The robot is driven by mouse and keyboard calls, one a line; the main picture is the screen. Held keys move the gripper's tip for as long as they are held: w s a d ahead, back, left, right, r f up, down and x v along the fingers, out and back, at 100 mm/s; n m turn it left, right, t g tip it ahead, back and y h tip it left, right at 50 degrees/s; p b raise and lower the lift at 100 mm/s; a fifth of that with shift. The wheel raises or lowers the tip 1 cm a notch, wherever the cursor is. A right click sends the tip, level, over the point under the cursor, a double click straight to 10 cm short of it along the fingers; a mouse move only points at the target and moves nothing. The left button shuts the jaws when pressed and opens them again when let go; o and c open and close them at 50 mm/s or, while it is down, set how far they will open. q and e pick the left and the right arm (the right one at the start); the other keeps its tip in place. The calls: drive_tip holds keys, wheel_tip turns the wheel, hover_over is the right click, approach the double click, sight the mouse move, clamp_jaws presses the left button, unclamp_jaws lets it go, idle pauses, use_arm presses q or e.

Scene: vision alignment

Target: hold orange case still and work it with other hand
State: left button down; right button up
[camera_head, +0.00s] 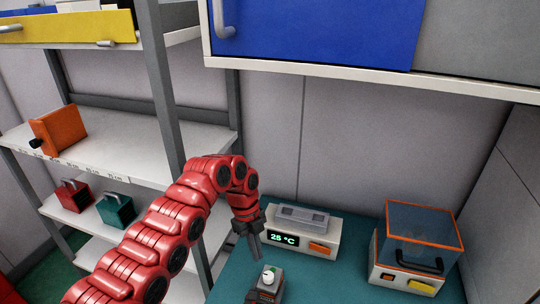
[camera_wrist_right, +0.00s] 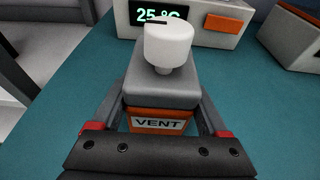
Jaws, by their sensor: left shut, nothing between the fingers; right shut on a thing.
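The orange case (camera_wrist_right: 160,114) has a grey top, a VENT label on its orange face and a white knob (camera_wrist_right: 168,46) on top. It stands upright on the teal bench top. My right gripper (camera_wrist_right: 163,92) is shut on it, one finger along each side. In the head view the case's grey top (camera_head: 272,284) and knob (camera_head: 268,274) show at the bottom edge; its lower part is partly hidden. My left gripper (camera_head: 255,246) is shut and empty, pointing down, just above and slightly left of the knob. It does not show in the right wrist view.
A white unit (camera_head: 297,246) reading 25 °C stands behind the case. A clear-covered box with orange trim (camera_head: 421,231) stands on the right. Another orange box (camera_head: 60,128) sits on the left shelf. A blue-fronted cabinet (camera_head: 318,30) overhangs the bench. The teal bench (camera_head: 345,275) is clear between.

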drive_tip(key=o, duration=1.4)
